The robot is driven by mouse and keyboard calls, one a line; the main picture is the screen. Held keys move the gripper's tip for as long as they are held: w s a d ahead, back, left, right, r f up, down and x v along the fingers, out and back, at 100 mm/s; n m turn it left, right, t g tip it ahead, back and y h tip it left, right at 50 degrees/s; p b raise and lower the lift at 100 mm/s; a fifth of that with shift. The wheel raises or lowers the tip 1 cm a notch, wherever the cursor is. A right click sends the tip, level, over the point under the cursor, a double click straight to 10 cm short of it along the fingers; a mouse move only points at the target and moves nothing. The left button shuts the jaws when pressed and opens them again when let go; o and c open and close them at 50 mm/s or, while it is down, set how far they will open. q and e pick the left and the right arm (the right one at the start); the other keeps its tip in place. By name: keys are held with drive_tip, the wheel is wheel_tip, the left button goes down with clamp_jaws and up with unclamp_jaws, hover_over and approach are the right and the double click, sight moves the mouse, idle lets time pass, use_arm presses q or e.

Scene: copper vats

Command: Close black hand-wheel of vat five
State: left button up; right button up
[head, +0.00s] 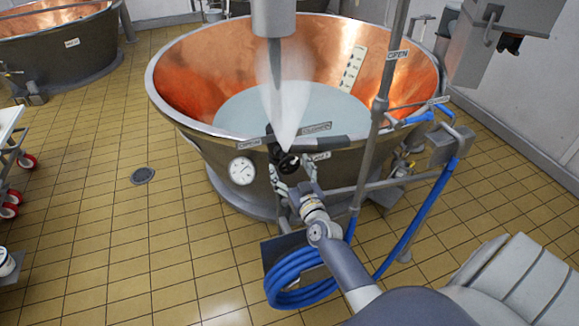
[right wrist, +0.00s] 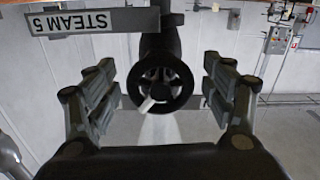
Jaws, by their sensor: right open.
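The black hand-wheel (head: 288,164) sits on the front rim of the copper vat (head: 180,70), partly hidden by my right gripper. In the right wrist view the hand-wheel (right wrist: 160,86) shows face-on, round with spokes, in the middle of the picture. An upside-down label reading STEAM 5 (right wrist: 90,21) is beside it. My right gripper (head: 291,186) is open in front of the hand-wheel. In the right wrist view its fingers (right wrist: 160,80) stand on either side of the wheel, with gaps between. My left gripper is not in view.
A whitish plume (head: 284,105) shows above the hand-wheel. A round gauge (head: 241,171) is left of it. A grey upright pipe (head: 385,85) and a coiled blue hose (head: 300,279) are close to my right arm.

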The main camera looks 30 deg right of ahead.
drive_tip(key=shift+w+d, duration=0.1)
drive_tip(key=shift+w, duration=0.2)
drive_tip(key=c, duration=1.1)
drive_tip(key=shift+o, duration=0.2)
drive_tip(key=shift+m, duration=0.3)
drive_tip(key=m, duration=0.4)
drive_tip(key=o, duration=1.1)
drive_tip(key=shift+c, duration=0.2)
